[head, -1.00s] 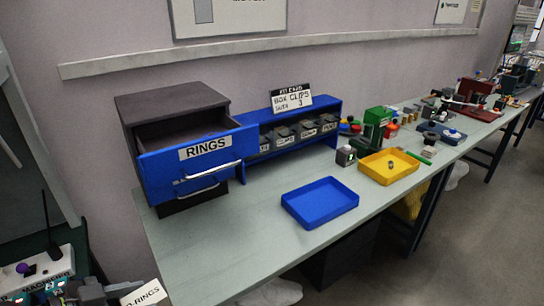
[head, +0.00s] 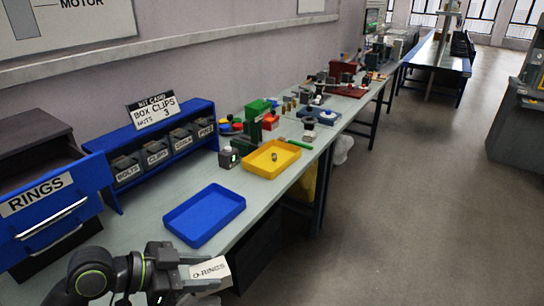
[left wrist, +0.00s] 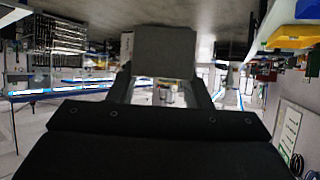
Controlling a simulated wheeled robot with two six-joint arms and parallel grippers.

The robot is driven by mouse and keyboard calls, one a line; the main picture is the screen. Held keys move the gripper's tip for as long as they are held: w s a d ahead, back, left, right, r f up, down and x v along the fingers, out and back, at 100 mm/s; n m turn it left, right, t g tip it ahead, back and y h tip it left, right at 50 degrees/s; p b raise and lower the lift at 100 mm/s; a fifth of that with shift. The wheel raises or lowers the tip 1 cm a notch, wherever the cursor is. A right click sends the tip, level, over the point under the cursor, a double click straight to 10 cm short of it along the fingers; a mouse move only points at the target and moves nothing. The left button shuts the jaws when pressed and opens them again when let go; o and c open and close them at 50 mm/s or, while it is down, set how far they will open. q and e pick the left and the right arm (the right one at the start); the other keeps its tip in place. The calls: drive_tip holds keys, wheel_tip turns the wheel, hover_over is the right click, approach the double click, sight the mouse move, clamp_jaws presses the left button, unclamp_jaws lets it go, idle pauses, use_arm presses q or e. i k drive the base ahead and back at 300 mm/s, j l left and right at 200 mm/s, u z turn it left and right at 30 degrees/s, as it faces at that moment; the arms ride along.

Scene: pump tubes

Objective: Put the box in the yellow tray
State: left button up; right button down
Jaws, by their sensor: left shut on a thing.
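A white box labelled O-RINGS (head: 212,271) is held by my left gripper (head: 192,274) at the bottom of the head view, in front of the bench edge. The gripper is shut on it. In the left wrist view the box (left wrist: 164,52) shows as a plain grey block between the fingers. The yellow tray (head: 290,164) lies on the bench beyond the blue tray, with a small dark ring-like part (head: 274,157) in it. The box is well short of the yellow tray and apart from it. My right gripper is not in view.
A blue empty tray (head: 205,240) lies on the bench nearer than the yellow one. A drawer cabinet (head: 75,223) labelled RINGS has its upper drawer open. A small dark device (head: 228,160) stands left of the yellow tray. The floor on the right is clear.

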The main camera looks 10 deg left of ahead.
sight(267, 169)
drive_tip(key=i+l, duration=0.2)
drive_tip(key=i, duration=0.4)
drive_tip(key=i+l, duration=0.15)
drive_tip(key=i, duration=0.5)
drive_tip(key=i+l, duration=0.2)
drive_tip(key=i, duration=0.4)
